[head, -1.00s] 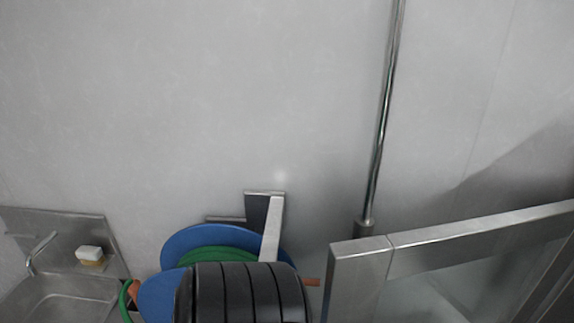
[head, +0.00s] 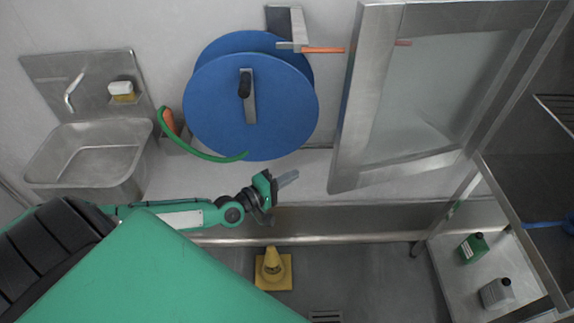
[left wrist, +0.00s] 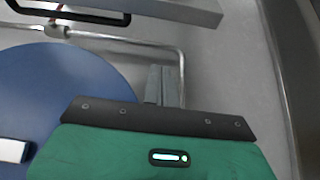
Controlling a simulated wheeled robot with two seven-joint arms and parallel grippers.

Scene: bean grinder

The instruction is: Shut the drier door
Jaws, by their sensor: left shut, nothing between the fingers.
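The drier door (head: 346,165) is a metal frame around a cloudy glass pane, at the upper right of the head view. It stands open, swung out from the drier cabinet (head: 505,195) at the right edge. My left gripper (head: 288,179) is shut and empty, left of the door's lower left corner, with a visible gap between them in the picture. In the left wrist view its fingers (left wrist: 165,84) point away, together, partly hidden behind the green and black wrist housing. I cannot tell whether the metal strip at that view's right edge is the door. My right gripper is out of view.
A blue hose reel (head: 215,105) with a green hose hangs on the wall left of the door. A steel sink (head: 88,160) is at the left. A yellow cone (head: 273,268) stands on the floor below. Green (head: 473,248) and grey (head: 495,293) bottles stand at the lower right.

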